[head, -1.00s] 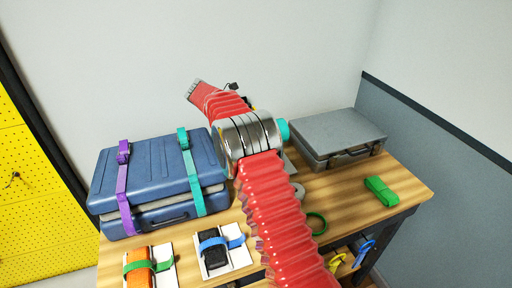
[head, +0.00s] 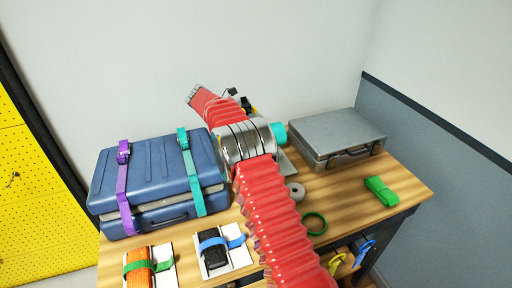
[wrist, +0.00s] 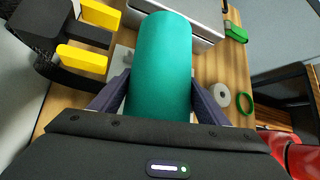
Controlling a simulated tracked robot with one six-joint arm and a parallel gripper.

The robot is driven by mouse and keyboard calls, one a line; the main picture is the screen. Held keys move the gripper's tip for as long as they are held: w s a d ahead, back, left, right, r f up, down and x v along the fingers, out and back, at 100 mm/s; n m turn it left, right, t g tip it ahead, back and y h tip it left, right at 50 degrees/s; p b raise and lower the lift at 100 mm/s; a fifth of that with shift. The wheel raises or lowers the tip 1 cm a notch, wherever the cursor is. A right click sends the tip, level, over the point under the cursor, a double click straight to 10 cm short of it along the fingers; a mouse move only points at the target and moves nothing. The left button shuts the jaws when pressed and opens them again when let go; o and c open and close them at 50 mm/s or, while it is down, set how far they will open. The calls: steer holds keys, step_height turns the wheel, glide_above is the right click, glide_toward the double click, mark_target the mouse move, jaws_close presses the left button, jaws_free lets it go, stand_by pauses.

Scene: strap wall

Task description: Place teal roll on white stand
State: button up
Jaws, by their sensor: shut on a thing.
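The teal roll (wrist: 161,65) fills the middle of the wrist view, held between the two dark fingers of my gripper (wrist: 158,95), which is shut on it. In the head view the teal roll (head: 280,132) shows only in part, to the right of my arm's silver joint. My gripper is hidden behind the arm there. A pale flat piece (head: 288,163), perhaps the white stand, shows partly below the roll on the table; most of it is hidden. I cannot tell whether the roll touches it.
A grey case (head: 338,135) lies right of the roll. A blue case (head: 155,180) with purple and teal straps stands at the left. A grey ring (head: 296,192), a green ring (head: 315,223) and a green folded strap (head: 380,189) lie on the wooden table (head: 345,205).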

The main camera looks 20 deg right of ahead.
step_height(320, 180, down, 4)
steer(key=shift+r, duration=0.1)
steer(key=shift+w+f, duration=0.2)
steer(key=shift+f, duration=0.15)
steer(key=o, duration=1)
steer(key=shift+c, duration=0.2)
steer(key=v, duration=1.1)
steer(key=shift+w+a+r, duration=0.1)
steer(key=shift+a+r, duration=0.25)
steer(key=shift+r, duration=0.05)
